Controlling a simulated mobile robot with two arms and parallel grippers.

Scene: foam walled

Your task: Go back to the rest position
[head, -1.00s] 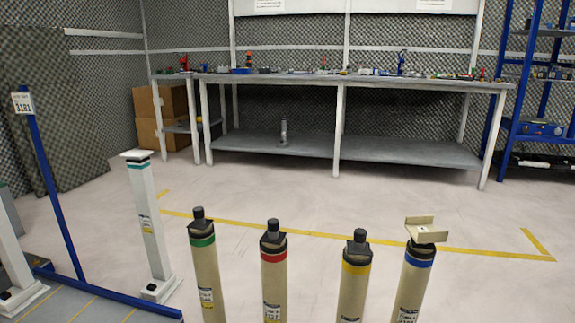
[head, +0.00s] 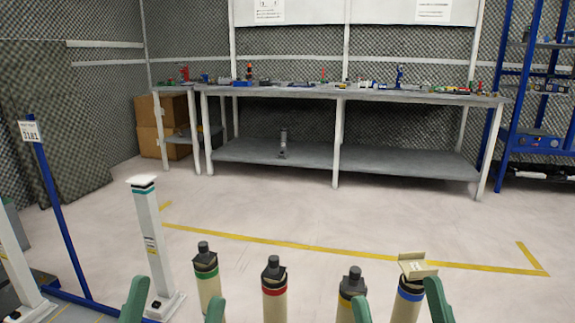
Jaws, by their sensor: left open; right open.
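My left gripper (head: 174,305) shows at the bottom edge of the head view as two green fingertips set wide apart. It is open, with nothing held between them. My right gripper (head: 400,304) shows at the bottom right, also with two green fingertips apart. It is open. The blue-banded post (head: 410,295) appears between its fingers, but I cannot tell whether they are at the same depth. The rest of both arms is out of view.
Posts with green (head: 207,272), red (head: 274,291) and yellow (head: 352,284) bands stand in front. A tan bracket (head: 416,266) tops the blue-banded one. A white post (head: 150,235) and blue frame (head: 62,220) stand left. A long workbench (head: 330,92) is behind open floor.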

